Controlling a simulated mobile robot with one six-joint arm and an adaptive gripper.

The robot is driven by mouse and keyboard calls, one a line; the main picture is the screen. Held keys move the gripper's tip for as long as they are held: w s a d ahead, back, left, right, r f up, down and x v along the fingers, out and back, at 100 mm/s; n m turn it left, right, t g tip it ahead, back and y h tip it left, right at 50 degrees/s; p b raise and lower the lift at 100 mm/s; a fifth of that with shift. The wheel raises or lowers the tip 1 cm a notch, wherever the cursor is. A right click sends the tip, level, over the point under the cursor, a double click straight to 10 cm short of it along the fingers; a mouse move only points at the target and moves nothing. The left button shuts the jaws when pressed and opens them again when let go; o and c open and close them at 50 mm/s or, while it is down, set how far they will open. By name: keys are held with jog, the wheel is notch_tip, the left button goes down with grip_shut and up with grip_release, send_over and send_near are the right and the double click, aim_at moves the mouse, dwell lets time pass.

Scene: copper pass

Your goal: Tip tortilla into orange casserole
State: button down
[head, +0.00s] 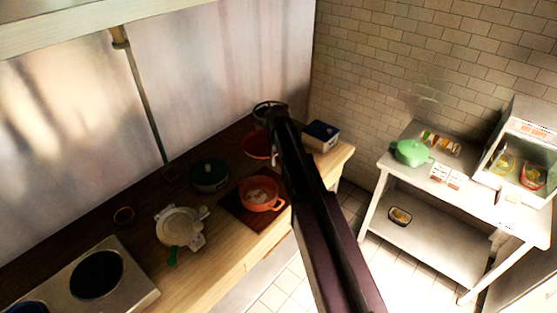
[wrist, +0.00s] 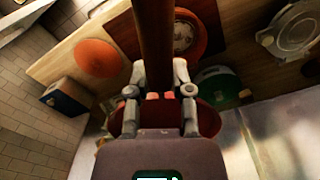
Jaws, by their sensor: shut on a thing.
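The orange casserole (head: 262,193) stands on a dark mat near the counter's front edge. A pale, patchy round thing, perhaps the tortilla, lies inside it; the casserole also shows in the wrist view (wrist: 203,38). My gripper (wrist: 160,97) is shut on a brown handle (wrist: 155,40), which runs up out of the wrist view. A red pan or bowl (head: 256,146) is behind my arm, left of my gripper, and shows on both sides of the gripper in the wrist view (wrist: 208,119). I cannot tell whether the handle joins it. Its inside is mostly hidden.
A flat orange disc (wrist: 97,58) lies on the counter. A blue-and-white box (head: 321,136) stands at the counter's far end. A dark green pot (head: 210,175) and a pale lidded pot (head: 180,227) stand left of the casserole. A white side table (head: 440,185) is at right.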

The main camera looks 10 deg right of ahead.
jog(key=shift+f+b, duration=2.3)
jog(key=shift+f, duration=0.65)
